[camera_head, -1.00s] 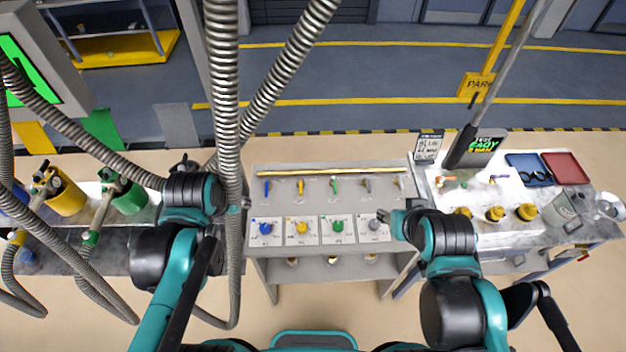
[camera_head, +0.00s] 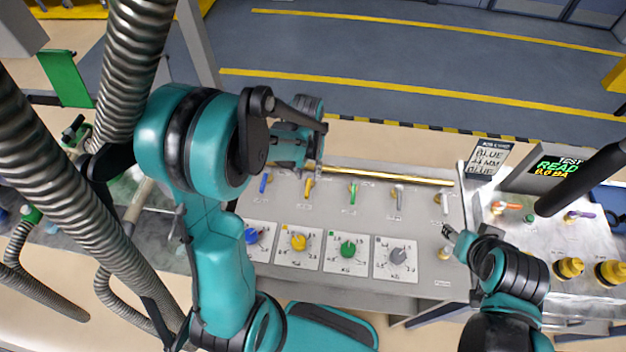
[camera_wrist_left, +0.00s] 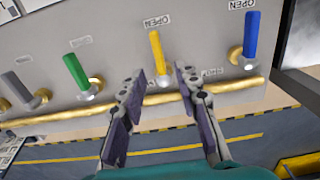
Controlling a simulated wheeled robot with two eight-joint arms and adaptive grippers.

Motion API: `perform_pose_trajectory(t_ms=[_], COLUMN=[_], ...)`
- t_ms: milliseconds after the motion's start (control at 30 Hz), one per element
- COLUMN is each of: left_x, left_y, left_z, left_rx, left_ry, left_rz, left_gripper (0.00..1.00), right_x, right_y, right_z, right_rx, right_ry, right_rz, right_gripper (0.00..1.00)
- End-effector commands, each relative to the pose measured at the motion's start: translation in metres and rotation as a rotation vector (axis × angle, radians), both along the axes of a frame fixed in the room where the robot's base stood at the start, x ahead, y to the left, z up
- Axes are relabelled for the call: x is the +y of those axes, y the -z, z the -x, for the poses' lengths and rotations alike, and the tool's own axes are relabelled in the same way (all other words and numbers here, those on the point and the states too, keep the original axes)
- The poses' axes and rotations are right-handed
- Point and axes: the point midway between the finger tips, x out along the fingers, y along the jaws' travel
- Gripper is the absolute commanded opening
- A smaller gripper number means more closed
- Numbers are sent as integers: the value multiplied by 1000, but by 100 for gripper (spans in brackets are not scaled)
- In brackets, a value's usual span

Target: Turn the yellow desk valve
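The yellow desk valve (camera_head: 309,187) is a short lever on the sloped panel, between a blue lever (camera_head: 264,183) and a green lever (camera_head: 352,194). In the left wrist view the yellow valve (camera_wrist_left: 157,50) stands by an OPEN label. My left gripper (camera_head: 314,162) is just beyond it at the panel's back edge. In the left wrist view my left gripper (camera_wrist_left: 160,75) is open and empty, its two fingertips on either side of the lever's base end; I see no clear contact. My right gripper (camera_head: 450,236) hangs near the panel's right side; its fingers are too small to judge.
A brass rail (camera_head: 390,176) runs along the panel's back edge; it passes close to my left fingers in the wrist view (camera_wrist_left: 230,86). Blue, yellow, green and grey dials (camera_head: 397,256) sit in front of the levers. A dark display (camera_head: 560,166) stands at right.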

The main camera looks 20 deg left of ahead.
Motion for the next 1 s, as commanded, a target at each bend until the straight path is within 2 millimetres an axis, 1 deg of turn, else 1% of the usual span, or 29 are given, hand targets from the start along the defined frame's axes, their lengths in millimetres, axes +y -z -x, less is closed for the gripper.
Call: perform_pose_trajectory(t_ms=[33, 100, 200, 300, 433, 667, 700, 767, 800, 1000], left_x=[0, 0, 0, 0, 0, 0, 0, 0, 0, 0], left_y=[11, 23, 37, 47, 52, 52, 52, 52, 52, 52], left_z=[-1, -1, -1, -1, -1, -1, -1, -1, -1, -1], left_rx=[-1, -1, -1, -1, -2, -2, -2, -2, -2, -2], left_ry=[0, 0, 1, 1, 1, 1, 1, 1, 1, 1], left_rz=[0, 0, 0, 0, -1, -1, -1, -1, -1, -1], left_gripper=[32, 32, 32, 32, 32, 32, 21, 6, 0, 0], right_x=[0, 0, 0, 0, 0, 0, 0, 0, 0, 0], right_y=[3, 6, 8, 10, 11, 11, 11, 11, 11, 11], right_z=[0, 0, 0, 0, 0, 0, 0, 0, 0, 0], right_rx=[0, 0, 0, 0, 0, 0, 0, 0, 0, 0], right_ry=[0, 0, 0, 0, 0, 0, 0, 0, 0, 0], right_rz=[0, 0, 0, 0, 0, 0, 0, 0, 0, 0], right_gripper=[45, 45, 45, 45, 45, 45, 45, 45, 45, 45])
